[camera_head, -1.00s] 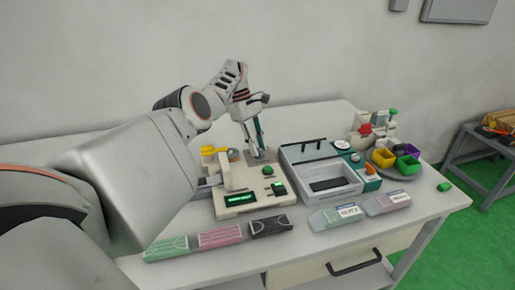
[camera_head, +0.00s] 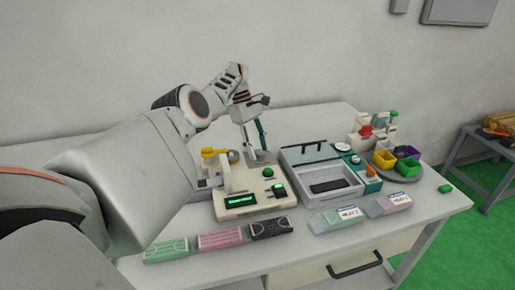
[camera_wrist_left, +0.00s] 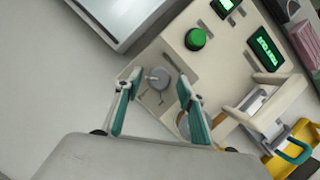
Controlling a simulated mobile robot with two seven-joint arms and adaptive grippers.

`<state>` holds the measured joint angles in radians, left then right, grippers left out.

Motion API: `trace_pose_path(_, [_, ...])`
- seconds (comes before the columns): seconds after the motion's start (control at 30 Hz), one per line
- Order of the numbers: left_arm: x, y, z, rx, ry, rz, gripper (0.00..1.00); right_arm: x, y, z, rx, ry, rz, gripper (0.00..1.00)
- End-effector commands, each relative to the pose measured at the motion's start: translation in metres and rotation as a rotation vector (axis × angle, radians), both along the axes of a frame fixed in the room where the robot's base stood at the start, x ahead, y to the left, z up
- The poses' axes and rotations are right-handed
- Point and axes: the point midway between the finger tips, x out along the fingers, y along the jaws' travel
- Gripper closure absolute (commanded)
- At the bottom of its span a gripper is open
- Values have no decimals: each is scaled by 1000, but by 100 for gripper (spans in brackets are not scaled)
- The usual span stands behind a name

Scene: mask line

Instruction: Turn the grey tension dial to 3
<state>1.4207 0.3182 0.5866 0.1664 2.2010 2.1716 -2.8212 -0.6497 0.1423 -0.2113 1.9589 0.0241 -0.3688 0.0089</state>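The grey tension dial (camera_wrist_left: 157,78) is a small round knob with dark marks beside it, on a cream machine (camera_wrist_left: 225,60). In the left wrist view my left gripper (camera_wrist_left: 159,82) is open, with one teal finger on each side of the dial. A gap shows between the dial and each finger. I cannot read the dial's setting. In the head view the left gripper (camera_head: 254,146) points down over the back of the cream machine (camera_head: 228,207), and the dial is hard to make out there. My right gripper is not in view.
A green button (camera_head: 268,172) and a lit green display (camera_head: 241,201) are on the machine. A clear-lidded tray (camera_head: 288,183) stands right of it. Mask packs (camera_head: 218,239) lie in front. A round stand with coloured bins (camera_head: 384,160) is farther right.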

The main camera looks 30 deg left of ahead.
Motion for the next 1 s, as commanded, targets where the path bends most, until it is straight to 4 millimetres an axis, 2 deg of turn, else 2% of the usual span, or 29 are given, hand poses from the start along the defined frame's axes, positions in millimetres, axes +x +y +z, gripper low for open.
trace_pose_path(0.27, [1,0,24,-2,-2,0,60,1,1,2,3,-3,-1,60])
trace_pose_path(0.7, [1,0,90,0,0,-1,60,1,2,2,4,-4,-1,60])
trace_pose_path(1.0, [0,0,100,0,2,-1,60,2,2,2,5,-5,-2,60])
